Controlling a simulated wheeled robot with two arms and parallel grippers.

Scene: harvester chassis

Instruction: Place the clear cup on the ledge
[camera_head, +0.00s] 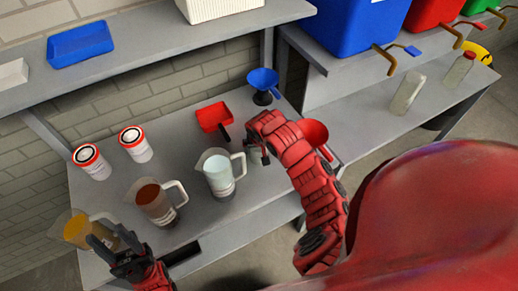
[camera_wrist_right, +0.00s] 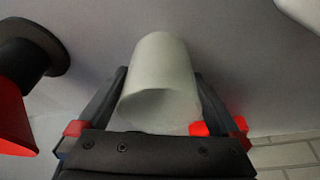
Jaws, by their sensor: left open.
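A pale, translucent cup (camera_wrist_right: 160,85) lies between the two fingers of my right gripper (camera_wrist_right: 161,80) in the right wrist view, with the fingers close against both its sides. In the head view my right gripper (camera_head: 262,155) is over the table, and the cup (camera_head: 254,158) is mostly hidden behind it. I cannot tell whether the cup touches the table. My left gripper (camera_head: 106,236) is open beside the jug of yellow liquid (camera_head: 76,231) at the front left. A grey ledge (camera_head: 130,44) runs along the wall above the table; which ledge is meant is unclear.
Jugs of brown liquid (camera_head: 153,203) and pale liquid (camera_head: 218,174) stand left of my right gripper. Two white jars (camera_head: 135,144) stand at left. The upper ledge holds a blue tray (camera_head: 80,45).

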